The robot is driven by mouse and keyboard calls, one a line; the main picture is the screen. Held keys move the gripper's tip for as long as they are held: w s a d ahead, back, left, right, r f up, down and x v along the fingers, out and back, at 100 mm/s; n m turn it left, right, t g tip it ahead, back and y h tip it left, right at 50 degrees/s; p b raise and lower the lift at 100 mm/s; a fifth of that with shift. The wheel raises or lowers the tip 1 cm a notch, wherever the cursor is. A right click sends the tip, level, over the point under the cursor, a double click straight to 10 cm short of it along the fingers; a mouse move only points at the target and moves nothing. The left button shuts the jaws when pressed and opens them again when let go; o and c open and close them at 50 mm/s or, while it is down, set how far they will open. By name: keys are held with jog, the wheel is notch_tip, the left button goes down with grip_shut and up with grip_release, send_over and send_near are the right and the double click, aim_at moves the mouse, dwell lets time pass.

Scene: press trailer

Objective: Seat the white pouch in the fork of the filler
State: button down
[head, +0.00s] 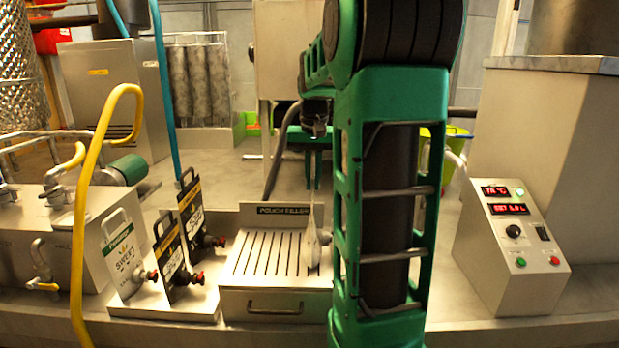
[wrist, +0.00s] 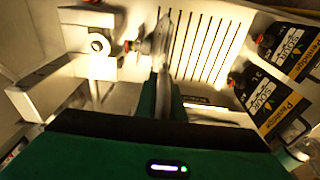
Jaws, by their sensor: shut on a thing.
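My gripper (head: 313,178) is shut on the upper part of the white pouch (head: 313,242) and holds it edge-on, hanging over the right side of the slotted tray (head: 262,252) of the pouch filler. In the wrist view the pouch (wrist: 161,48) stands out thin beyond my fingers (wrist: 163,98), with a red cap to its left. A pale filler part with a round end (wrist: 98,44) is to the left, apart from the pouch. In the head view my arm hides the filler's right side. I cannot make out the fork's slot clearly.
A white pouch with a green label (head: 122,262) and two black-labelled pouches (head: 168,260) (head: 193,222) stand on a rack left of the tray. A yellow hose (head: 80,200) rises at left. A control box (head: 515,235) stands at right.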

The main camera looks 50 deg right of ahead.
aim_at(313, 152)
jog(key=shift+f, duration=0.65)
dwell(0.6)
jog(key=c, duration=1.8)
grip_release()
jog(key=r, duration=0.3)
jog(key=a+r, duration=0.1)
jog(key=r, duration=0.6)
jog(key=shift+s+a+r, duration=0.15)
jog(key=shift+s+r, duration=0.15)
jog(key=shift+s, duration=0.1)
